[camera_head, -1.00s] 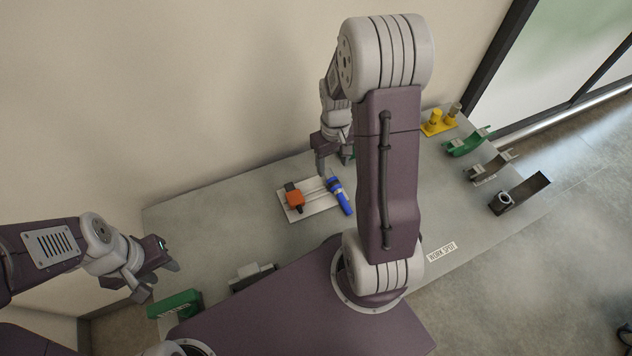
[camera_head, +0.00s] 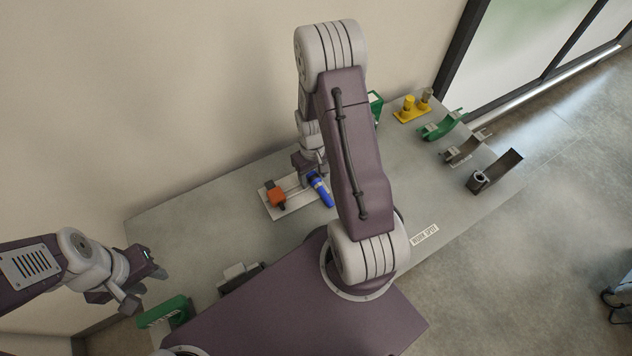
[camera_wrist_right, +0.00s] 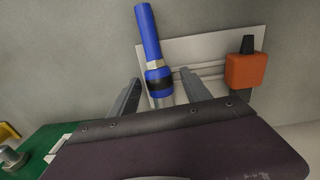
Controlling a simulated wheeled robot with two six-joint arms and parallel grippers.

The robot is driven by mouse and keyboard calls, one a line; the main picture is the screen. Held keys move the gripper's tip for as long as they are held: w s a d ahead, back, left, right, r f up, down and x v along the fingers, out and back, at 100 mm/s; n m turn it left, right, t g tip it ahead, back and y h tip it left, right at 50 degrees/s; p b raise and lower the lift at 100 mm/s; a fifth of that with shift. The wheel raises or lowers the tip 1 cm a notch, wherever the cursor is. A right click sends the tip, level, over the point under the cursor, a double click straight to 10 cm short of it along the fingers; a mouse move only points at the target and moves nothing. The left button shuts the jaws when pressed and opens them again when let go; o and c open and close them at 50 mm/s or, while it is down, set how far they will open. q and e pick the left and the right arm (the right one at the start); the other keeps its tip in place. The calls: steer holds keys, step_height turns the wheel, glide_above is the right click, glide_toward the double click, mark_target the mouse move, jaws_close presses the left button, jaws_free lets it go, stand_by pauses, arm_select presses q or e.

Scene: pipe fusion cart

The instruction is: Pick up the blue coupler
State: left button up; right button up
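The blue coupler (camera_head: 321,190) lies on the right part of a white plate (camera_head: 294,204) on the table. In the right wrist view the blue coupler (camera_wrist_right: 151,45) is a blue tube with a black band and a pale metallic section. My right gripper (camera_wrist_right: 161,88) is open, with one finger on each side of the coupler's lower section; I cannot tell whether they touch it. In the head view my right gripper (camera_head: 310,178) is partly hidden beside the coupler. My left gripper (camera_head: 140,290) hangs at the far left, away from the coupler, its fingers apart and empty.
An orange block (camera_head: 276,196) with a dark top sits on the plate left of the coupler. A yellow fitting stand (camera_head: 411,110), a green cradle (camera_head: 442,125), a grey cradle (camera_head: 467,148) and a black holder (camera_head: 496,172) stand at the right. A green block (camera_head: 165,312) is at the front left.

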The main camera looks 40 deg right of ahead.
mark_target(317, 175)
steer(key=shift+s+d, duration=0.1)
steer(key=shift+s, duration=0.05)
jaws_close()
steer(key=shift+r, duration=0.1)
steer(key=shift+r, duration=0.2)
steer(key=r, duration=0.4)
steer(key=shift+d, duration=0.35)
steer(key=s+d+r+b, duration=0.1)
steer(key=s+d+r, duration=0.4)
steer(key=d, duration=0.4)
steer(key=shift+s+d+r, duration=0.25)
steer(key=shift+r, duration=0.5)
